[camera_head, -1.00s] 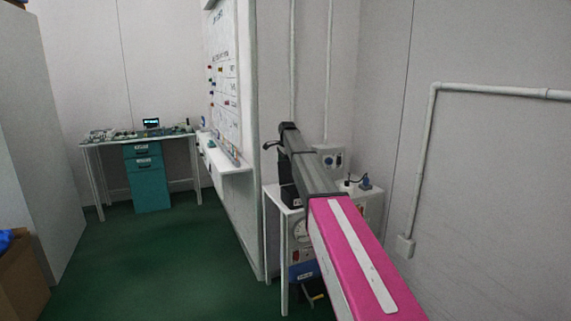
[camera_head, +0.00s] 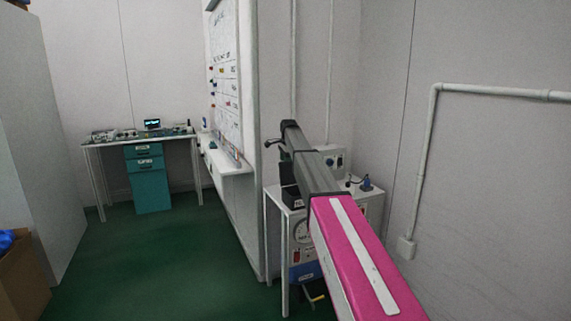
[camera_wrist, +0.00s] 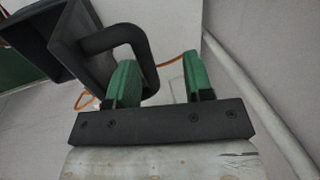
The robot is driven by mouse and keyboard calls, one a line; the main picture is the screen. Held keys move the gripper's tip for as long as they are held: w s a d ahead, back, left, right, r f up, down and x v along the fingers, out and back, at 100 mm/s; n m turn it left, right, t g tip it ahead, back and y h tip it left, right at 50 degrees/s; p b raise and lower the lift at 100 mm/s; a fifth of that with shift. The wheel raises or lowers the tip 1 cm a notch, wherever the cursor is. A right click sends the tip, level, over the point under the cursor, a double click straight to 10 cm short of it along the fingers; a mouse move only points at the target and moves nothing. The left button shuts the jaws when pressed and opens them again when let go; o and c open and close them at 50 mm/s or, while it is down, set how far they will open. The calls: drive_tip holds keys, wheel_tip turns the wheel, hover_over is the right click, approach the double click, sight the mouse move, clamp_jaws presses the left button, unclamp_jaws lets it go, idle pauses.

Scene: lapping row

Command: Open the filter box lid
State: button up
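My gripper (camera_wrist: 160,75) shows in the wrist view with its two green fingers apart. A thick black handle (camera_wrist: 116,32) loops out from a dark, hollow-looking box-like part (camera_wrist: 62,42), which I take for the filter box or its lid. The handle bends down behind the left finger and into the gap, near that finger and clear of the right one. I cannot tell whether it touches. In the head view a dark box (camera_head: 289,196) sits on the small white table, partly behind my arm, which hides the gripper's fingers.
The small white table (camera_head: 272,196) stands against the right wall, with a grey unit (camera_head: 332,156) at its back and equipment below. A pipe (camera_head: 428,150) runs along the right wall. A whiteboard (camera_head: 226,80) hangs left of my arm. Green floor (camera_head: 165,265) is free on the left.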

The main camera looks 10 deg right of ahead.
wheel_tip(320, 180, up, 9)
drive_tip(key=s, duration=0.1)
drive_tip(key=shift+s+d, duration=0.25)
drive_tip(key=shift+s, duration=0.05)
drive_tip(key=shift+f, duration=0.1)
